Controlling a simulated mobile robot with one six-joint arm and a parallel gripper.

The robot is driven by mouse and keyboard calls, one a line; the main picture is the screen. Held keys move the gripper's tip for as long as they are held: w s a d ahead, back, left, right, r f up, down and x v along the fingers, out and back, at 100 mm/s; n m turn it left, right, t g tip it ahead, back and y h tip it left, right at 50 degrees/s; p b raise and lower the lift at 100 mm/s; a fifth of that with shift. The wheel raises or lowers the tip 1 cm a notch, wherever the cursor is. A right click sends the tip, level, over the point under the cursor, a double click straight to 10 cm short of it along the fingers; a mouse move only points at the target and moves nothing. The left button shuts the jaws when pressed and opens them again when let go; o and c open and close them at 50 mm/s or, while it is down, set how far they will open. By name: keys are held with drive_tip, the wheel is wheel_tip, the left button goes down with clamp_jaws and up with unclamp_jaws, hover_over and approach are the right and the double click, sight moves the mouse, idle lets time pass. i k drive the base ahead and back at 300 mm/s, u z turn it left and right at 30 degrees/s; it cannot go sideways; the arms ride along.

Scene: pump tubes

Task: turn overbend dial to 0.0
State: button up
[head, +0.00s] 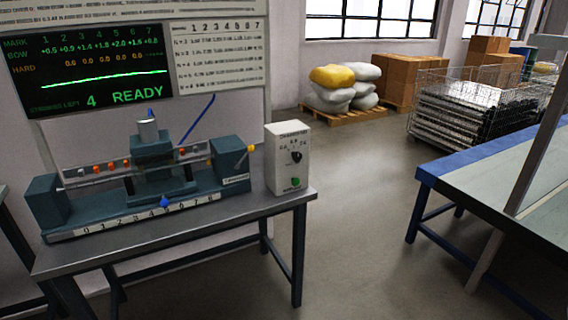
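The overbend dial (296,157) is a black knob on the front of a white control box (283,178) at the right end of the bench. Small printed marks sit around and above the knob; they are too small to read surely, and I cannot tell which one the knob points to. A green button (295,182) is below the dial. My gripper is not in view.
A teal straightening press (152,165) with a numbered front scale (105,224) stands on the grey bench (180,240), left of the box. A screen (90,70) behind reads READY. A blue-edged table (500,185) is at right. Open floor (360,210) lies between.

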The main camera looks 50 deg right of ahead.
sight(296, 156)
drive_tip(key=z, duration=1.1)
drive_tip(key=k, duration=0.1)
drive_tip(key=u, duration=2.5)
drive_tip(key=i, duration=0.55)
drive_tip(key=z, duration=3.55)
drive_tip(key=i, duration=0.15)
drive_tip(key=u, duration=1.5)
